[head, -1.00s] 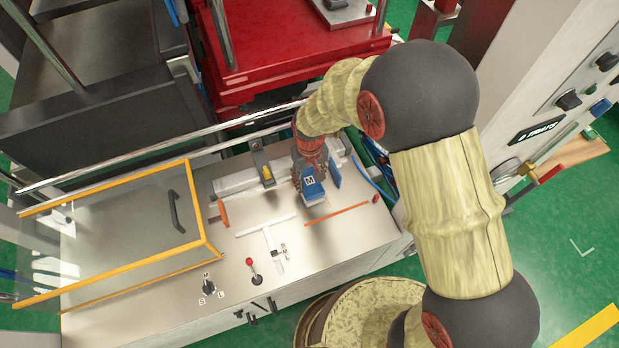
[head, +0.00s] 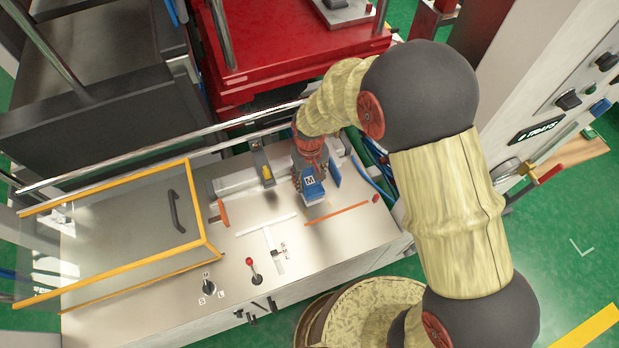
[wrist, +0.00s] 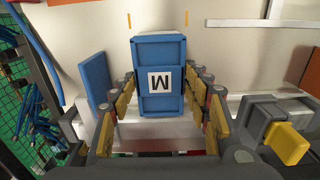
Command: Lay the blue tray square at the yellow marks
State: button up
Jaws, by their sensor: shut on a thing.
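The blue tray (wrist: 159,106) carries a white label with a black M, upside down in the wrist view. In the head view the tray (head: 313,190) hangs at the end of my arm, over the pale bench. My gripper (wrist: 164,92) is shut on the tray, with a finger along each side. Two short yellow marks, the left (wrist: 129,20) and the right (wrist: 186,17), show on the bench beyond the tray's far end, one near each side line. The tray looks nearly in line with them. Its height above the bench is hard to tell.
A blue upright plate (wrist: 96,81) stands close left of the tray. A grey block with a yellow part (wrist: 287,143) is at the right. An orange strip (head: 337,213), a white T-shaped guide (head: 268,239) and a red-knobbed lever (head: 250,262) are on the bench.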

jog(key=shift+f+b, duration=0.7)
jog(key=shift+f, duration=0.35)
jog(key=o, duration=1.6)
jog(key=shift+o, duration=0.2)
notch_tip(320, 180, up, 12)
